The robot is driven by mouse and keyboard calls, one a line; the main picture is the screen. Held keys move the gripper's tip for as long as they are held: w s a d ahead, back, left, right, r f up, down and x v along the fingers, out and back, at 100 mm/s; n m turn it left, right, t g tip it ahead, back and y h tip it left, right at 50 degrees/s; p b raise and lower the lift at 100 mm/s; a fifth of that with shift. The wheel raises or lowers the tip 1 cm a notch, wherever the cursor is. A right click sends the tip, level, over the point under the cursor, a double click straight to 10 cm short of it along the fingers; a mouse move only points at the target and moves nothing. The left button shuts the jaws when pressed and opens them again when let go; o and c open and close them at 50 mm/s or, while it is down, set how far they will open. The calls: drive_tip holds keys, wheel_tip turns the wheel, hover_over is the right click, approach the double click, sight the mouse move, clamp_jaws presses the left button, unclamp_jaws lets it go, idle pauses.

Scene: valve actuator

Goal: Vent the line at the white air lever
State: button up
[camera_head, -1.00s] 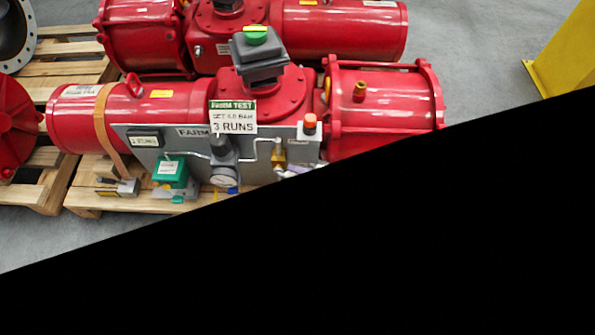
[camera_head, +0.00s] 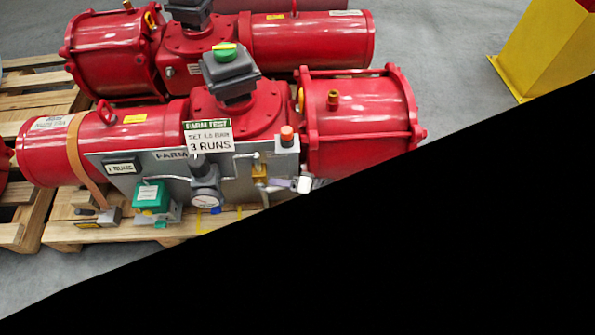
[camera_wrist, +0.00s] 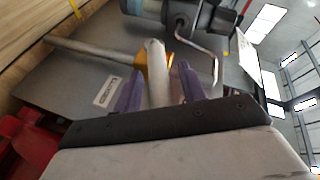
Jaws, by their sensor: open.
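The white air lever (camera_wrist: 156,74) stands up between my gripper's two purple fingers in the wrist view, with its base at a yellow brass valve (camera_wrist: 142,60). My gripper (camera_wrist: 159,78) is open around the lever, one finger on each side. Whether either finger touches it I cannot tell. In the head view the brass valve (camera_head: 259,173) sits on the right part of the grey panel (camera_head: 232,170). A small white end (camera_head: 304,185) and pale purple bits show just right of it, at the edge of a black area.
A pressure gauge (camera_head: 206,199), a green box (camera_head: 151,196) and an orange-topped button (camera_head: 287,135) are close by on the panel. Red actuator cylinders (camera_head: 358,118) stand behind on wooden pallets. Black hides the lower right. A yellow post (camera_head: 540,50) stands at upper right.

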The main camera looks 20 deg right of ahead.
drive_tip(key=b+v, duration=0.1)
drive_tip(key=v, duration=1.2)
drive_tip(key=shift+f, duration=0.1)
